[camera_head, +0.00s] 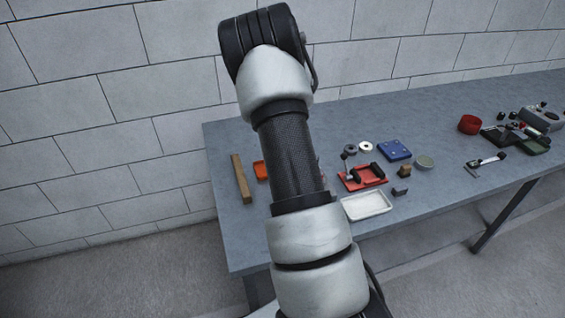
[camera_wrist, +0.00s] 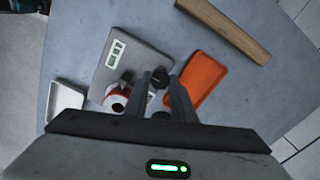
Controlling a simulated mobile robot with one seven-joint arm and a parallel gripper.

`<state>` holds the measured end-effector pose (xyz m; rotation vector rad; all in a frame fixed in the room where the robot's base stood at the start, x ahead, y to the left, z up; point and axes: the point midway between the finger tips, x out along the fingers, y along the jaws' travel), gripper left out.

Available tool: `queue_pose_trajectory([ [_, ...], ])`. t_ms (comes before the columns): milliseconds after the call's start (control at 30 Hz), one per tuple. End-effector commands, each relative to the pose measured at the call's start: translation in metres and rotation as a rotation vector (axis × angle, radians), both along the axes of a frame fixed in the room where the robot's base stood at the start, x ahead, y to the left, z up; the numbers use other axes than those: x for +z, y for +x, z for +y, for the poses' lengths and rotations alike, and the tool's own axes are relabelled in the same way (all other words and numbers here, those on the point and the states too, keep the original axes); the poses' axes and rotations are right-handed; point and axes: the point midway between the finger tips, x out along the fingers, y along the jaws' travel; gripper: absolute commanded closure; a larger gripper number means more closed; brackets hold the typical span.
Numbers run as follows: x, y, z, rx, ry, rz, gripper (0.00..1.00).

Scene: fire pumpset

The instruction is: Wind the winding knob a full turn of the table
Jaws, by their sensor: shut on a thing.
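A grey flat device plate (camera_wrist: 128,58) with pale label windows lies on the table in the wrist view. A small dark winding knob (camera_wrist: 160,76) shows at its right side, between my fingertips. My gripper (camera_wrist: 159,88) is shut on this knob; the exact contact is hard to see. A red and white round part (camera_wrist: 117,97) sits left of my fingers by the plate's near edge. In the head view my arm hides the gripper and the knob.
An orange tray (camera_wrist: 194,80) lies close right of my fingers, and a wooden bar (camera_wrist: 225,30) lies beyond it. A white tray (camera_head: 367,205), a red fixture (camera_head: 362,178) and a blue block (camera_head: 394,149) stand right of my arm. The table's front left is clear.

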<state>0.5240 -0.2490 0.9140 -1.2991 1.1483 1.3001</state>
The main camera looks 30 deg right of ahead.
Motion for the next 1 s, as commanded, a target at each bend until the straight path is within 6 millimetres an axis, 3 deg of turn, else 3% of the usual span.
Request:
queue_pose_trajectory([
  [133, 0.001, 0.001, 0.000, 0.001, -0.002, -0.002, 0.99],
  [167, 0.001, 0.001, 0.000, 0.001, -0.002, -0.002, 0.75],
  [267, 0.001, 0.001, 0.000, 0.002, -0.001, -0.002, 0.58],
  [667, 0.007, 0.001, 0.000, 0.002, -0.001, -0.002, 0.58],
  [767, 0.022, 0.001, 0.000, 0.002, -0.001, -0.004, 0.58],
  [1000, 0.078, 0.002, 0.000, 0.003, -0.001, -0.006, 0.58],
])
